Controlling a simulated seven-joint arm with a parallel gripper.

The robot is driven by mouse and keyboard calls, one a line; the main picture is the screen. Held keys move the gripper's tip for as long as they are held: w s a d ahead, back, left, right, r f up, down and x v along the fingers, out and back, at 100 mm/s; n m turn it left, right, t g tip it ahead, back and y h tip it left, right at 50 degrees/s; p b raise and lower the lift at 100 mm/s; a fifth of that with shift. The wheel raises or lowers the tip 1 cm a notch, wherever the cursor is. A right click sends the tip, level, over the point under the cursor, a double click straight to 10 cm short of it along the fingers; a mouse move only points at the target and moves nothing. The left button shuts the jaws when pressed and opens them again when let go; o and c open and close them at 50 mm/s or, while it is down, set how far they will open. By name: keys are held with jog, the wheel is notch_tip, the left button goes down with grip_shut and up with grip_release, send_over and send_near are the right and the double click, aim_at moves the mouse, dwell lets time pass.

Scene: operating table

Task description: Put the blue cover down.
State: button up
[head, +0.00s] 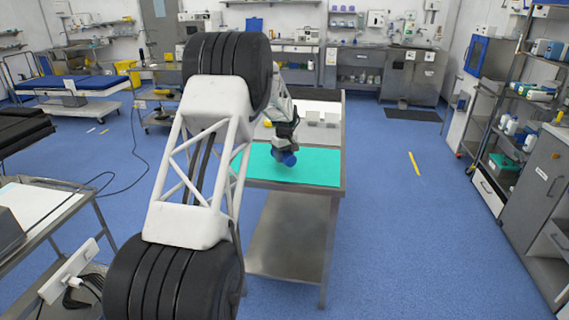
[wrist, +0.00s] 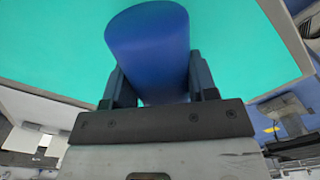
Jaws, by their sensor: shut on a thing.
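The blue cover (wrist: 148,45) is a rounded blue piece that fills the space between my gripper's fingers in the wrist view. My gripper (wrist: 155,85) is shut on it. In the head view the cover (head: 289,159) shows small and blue at the lower end of my gripper (head: 283,150). It is over the turquoise mat (head: 313,171) on the metal table (head: 341,150). I cannot tell whether the cover touches the mat. My own arm hides the left part of the mat and table.
A yellow item (head: 267,123) and small light-grey boxes (head: 313,117) stand on the table behind the mat. The mat to the right of my gripper is bare. Another table (head: 40,205) stands at the left, and shelves (head: 520,130) stand at the right.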

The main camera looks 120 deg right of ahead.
jog(key=shift+f, duration=1.6)
jog(key=shift+f, duration=0.1)
jog(key=o, duration=0.9)
jog(key=shift+f, duration=0.1)
notch_tip(320, 180, up, 12)
jog(key=shift+r, duration=0.2)
jog(key=shift+o, duration=0.6)
